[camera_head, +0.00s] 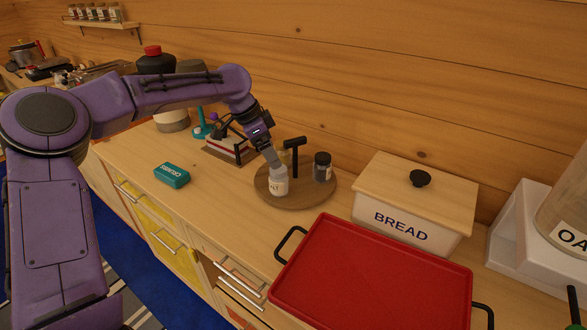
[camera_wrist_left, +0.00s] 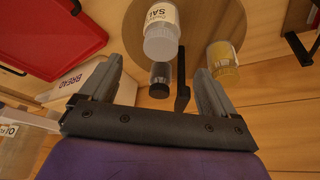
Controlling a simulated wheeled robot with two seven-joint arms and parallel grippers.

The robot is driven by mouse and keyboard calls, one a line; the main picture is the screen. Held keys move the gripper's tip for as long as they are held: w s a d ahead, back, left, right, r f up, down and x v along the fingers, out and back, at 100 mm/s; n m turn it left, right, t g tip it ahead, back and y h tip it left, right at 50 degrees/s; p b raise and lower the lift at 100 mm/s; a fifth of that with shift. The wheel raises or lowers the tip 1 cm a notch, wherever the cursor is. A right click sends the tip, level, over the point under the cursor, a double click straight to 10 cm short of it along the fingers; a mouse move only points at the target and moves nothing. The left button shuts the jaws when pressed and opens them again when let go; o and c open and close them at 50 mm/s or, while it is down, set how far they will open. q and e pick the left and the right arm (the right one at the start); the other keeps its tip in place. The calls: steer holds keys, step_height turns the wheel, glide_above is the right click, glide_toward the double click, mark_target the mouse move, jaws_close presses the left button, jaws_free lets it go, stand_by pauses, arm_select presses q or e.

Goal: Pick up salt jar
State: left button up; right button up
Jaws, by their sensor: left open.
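The salt jar (camera_head: 278,184), a small pale jar with a light grey lid, stands upright on a round wooden tray (camera_head: 312,202). My left gripper (camera_head: 271,157) is just above and behind it in the head view, pointing down. In the left wrist view the jar (camera_wrist_left: 162,30), its label partly readable, lies ahead of and between the two spread fingers of my left gripper (camera_wrist_left: 157,68). The fingers are open with nothing held; I cannot tell whether they touch the jar. My right gripper is not in view.
A dark jar (camera_head: 322,168), a black T-shaped handle (camera_head: 295,155) and a yellow-topped jar (camera_wrist_left: 223,62) stand close by on the round tray. A bread box (camera_head: 405,215) and red tray (camera_head: 375,280) are right, a teal box (camera_head: 172,175) left.

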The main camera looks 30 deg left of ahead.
mark_target(279, 170)
arm_select(q)
steer(key=x, duration=0.3)
steer(key=shift+s+d, duration=0.1)
steer(key=shift+d, duration=0.05)
steer(key=shift+s+d+f, duration=0.1)
steer(key=shift+s+f, duration=0.1)
steer(key=shift+f, duration=0.4)
steer(key=x, duration=0.1)
steer(key=p+x, duration=0.1)
steer(key=x, duration=0.3)
steer(key=shift+w+a+f, duration=0.15)
steer(key=shift+w+a, duration=0.1)
steer(key=shift+a, duration=0.1)
steer(key=shift+d+f, duration=0.1)
steer(key=shift+f, duration=0.2)
steer(key=shift+s, duration=0.1)
steer(key=c, duration=1.2)
